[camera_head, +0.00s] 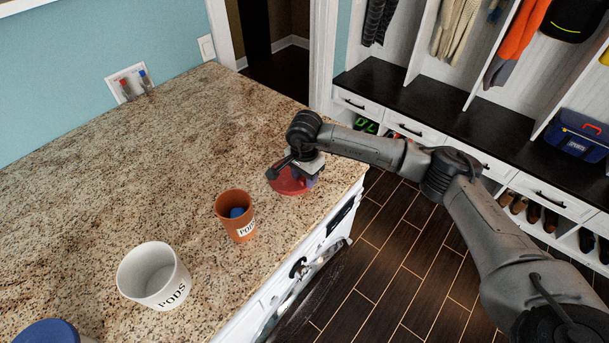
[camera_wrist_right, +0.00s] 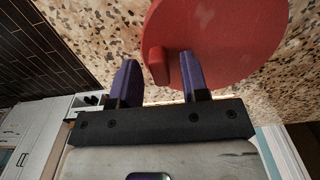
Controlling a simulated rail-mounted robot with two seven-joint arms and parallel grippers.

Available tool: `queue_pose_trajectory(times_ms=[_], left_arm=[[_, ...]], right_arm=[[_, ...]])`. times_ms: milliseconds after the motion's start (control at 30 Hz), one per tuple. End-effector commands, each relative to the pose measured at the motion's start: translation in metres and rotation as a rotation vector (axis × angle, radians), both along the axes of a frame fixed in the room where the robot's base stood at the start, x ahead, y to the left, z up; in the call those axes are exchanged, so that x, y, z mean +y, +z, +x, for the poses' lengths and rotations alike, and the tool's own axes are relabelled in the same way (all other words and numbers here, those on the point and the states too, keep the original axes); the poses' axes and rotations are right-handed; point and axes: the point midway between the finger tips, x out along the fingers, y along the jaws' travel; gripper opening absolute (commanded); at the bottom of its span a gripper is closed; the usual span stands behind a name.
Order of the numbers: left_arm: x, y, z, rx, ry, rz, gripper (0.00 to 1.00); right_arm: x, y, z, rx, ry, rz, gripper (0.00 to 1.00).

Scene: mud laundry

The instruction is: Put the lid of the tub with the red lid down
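A round red lid (camera_head: 287,184) shows near the right edge of the granite counter, partly hidden by my right gripper (camera_head: 303,178). In the right wrist view the red lid (camera_wrist_right: 225,40) is a flat disc with a short red knob (camera_wrist_right: 157,66). My right gripper (camera_wrist_right: 158,60) has its two purple fingers apart, one on each side of the knob. I cannot tell whether the lid lies on the counter or on something low. My left gripper is not in view.
An orange-brown PODS pot (camera_head: 234,222) with a blue item inside stands beside the lid. A white PODS pot (camera_head: 168,290) stands nearer, with a blue round top (camera_head: 45,332) at the lower left. The counter (camera_head: 130,170) behind them is clear.

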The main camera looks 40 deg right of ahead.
Motion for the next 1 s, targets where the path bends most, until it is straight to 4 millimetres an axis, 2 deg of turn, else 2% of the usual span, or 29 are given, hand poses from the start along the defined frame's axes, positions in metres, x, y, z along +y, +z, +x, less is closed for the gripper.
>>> queue_pose_trajectory(times_ms=[200, 300, 367, 800, 1000], left_arm=[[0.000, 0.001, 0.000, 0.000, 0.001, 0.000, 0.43], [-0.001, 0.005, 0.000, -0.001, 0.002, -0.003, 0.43], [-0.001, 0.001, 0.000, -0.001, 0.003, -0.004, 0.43], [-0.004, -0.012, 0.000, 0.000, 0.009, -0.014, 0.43], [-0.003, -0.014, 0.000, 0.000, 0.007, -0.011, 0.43]], right_arm=[[0.000, 0.001, 0.000, 0.000, 0.000, 0.000, 0.41], [0.000, 0.006, 0.000, 0.000, 0.000, 0.000, 0.41], [0.000, 0.010, 0.001, -0.004, 0.000, 0.000, 0.41], [0.000, 0.088, 0.001, -0.004, 0.000, 0.000, 0.41], [0.000, 0.113, 0.000, -0.002, 0.000, -0.001, 0.41]])
